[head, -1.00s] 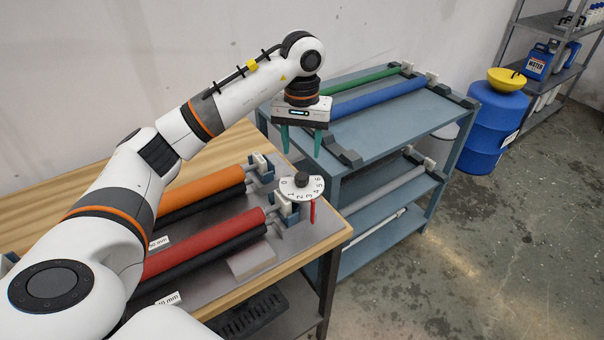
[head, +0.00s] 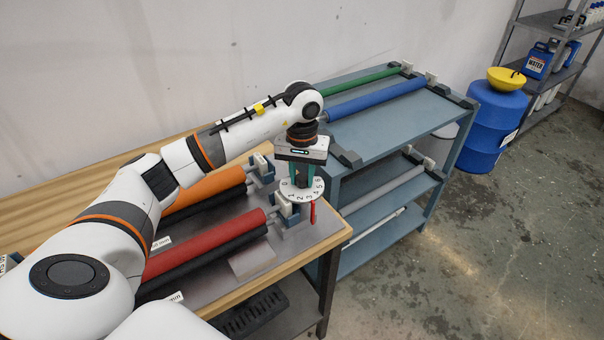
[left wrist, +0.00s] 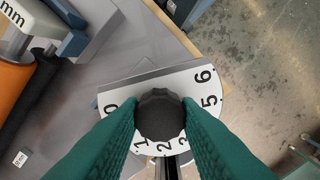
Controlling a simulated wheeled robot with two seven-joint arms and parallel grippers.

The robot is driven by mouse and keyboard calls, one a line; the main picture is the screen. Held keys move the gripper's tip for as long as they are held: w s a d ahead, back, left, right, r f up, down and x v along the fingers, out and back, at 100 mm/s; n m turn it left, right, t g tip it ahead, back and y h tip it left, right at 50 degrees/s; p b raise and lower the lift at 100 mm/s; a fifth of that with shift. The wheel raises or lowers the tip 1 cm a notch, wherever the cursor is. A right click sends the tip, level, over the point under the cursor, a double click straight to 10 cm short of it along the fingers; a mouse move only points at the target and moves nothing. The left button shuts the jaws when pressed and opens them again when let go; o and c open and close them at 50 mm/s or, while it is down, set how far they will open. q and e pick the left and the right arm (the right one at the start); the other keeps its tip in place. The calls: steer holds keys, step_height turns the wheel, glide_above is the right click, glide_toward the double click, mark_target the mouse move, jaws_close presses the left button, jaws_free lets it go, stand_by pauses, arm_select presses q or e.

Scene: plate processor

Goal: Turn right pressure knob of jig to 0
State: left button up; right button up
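The black pressure knob (left wrist: 160,116) sits in the middle of a white dial (left wrist: 205,82) at the right end of the jig. The dial also shows in the head view (head: 303,197), with numbers running from 0 to 6. In the left wrist view, 0 is at the left and 6 at the upper right. My left gripper (head: 303,183) points down over the dial. Its green fingers (left wrist: 160,112) are on both sides of the knob and appear to touch it. I cannot tell which number the knob is set to. My right gripper is not in view.
The jig holds an orange roller (head: 205,188) and a red roller (head: 205,244) on the wooden table (head: 320,243). A small red piece (head: 313,212) stands by the dial. A blue-grey shelf cart (head: 400,128) with green and blue rollers stands beyond the table.

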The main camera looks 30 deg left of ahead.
arm_select(q)
steer(key=c, duration=0.4)
steer(key=n+b, duration=0.2)
steer(key=n, duration=0.1)
steer(key=shift+n, duration=0.4)
steer(key=n+b, duration=0.1)
steer(key=n, duration=0.2)
steer(key=shift+n, duration=0.3)
steer(key=n+b, duration=0.1)
steer(key=n, duration=0.2)
steer(key=shift+n, duration=0.4)
steer(key=n+b, duration=0.1)
steer(key=n, duration=0.5)
steer(key=shift+w, duration=0.1)
steer(key=n, duration=0.6)
steer(key=shift+r+n, duration=0.1)
steer(key=shift+n, duration=0.3)
